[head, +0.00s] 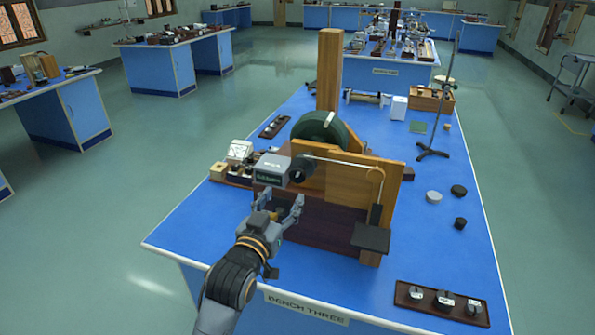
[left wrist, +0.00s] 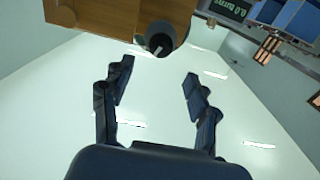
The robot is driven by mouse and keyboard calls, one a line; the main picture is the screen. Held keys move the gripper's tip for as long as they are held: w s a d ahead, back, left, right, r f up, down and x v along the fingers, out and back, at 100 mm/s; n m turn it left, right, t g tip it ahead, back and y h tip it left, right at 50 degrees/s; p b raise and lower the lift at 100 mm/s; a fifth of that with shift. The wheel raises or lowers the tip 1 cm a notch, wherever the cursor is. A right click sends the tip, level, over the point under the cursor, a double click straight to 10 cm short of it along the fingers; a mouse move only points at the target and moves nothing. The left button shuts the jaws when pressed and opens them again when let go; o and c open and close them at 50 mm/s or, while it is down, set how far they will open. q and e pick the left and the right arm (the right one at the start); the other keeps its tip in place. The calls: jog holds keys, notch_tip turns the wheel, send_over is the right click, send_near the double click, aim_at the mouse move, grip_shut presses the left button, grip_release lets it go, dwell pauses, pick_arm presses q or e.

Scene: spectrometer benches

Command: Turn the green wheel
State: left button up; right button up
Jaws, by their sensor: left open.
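The dark green wheel (head: 325,129) stands upright on the wooden apparatus on the bench, with a pale peg near its top. Its lower part is hidden by the wooden front board. My left gripper (head: 281,200) is open and empty, in front of the apparatus and below the grey display box (head: 271,172). It is apart from the wheel. In the left wrist view the open fingers (left wrist: 157,72) point toward a dark round knob (left wrist: 160,38) on the wooden part, with nothing between them. My right gripper is not in view.
A wooden front board (head: 350,185) and a dark hanging block (head: 371,237) stand right of my gripper. A tall wooden post (head: 329,70) rises behind the wheel. A tray of small weights (head: 443,301) lies at the front right. The blue bench top (head: 425,250) is clear between them.

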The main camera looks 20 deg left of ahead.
aim_at(297, 175)
pick_arm(q)
jog(key=w+p, duration=0.1)
jog(key=w, duration=0.4)
jog(key=w+p, duration=0.1)
jog(key=w, duration=0.4)
jog(key=shift+d, duration=0.2)
jog(key=shift+w+f, duration=0.1)
jog(key=shift+w, duration=0.45)
grip_shut()
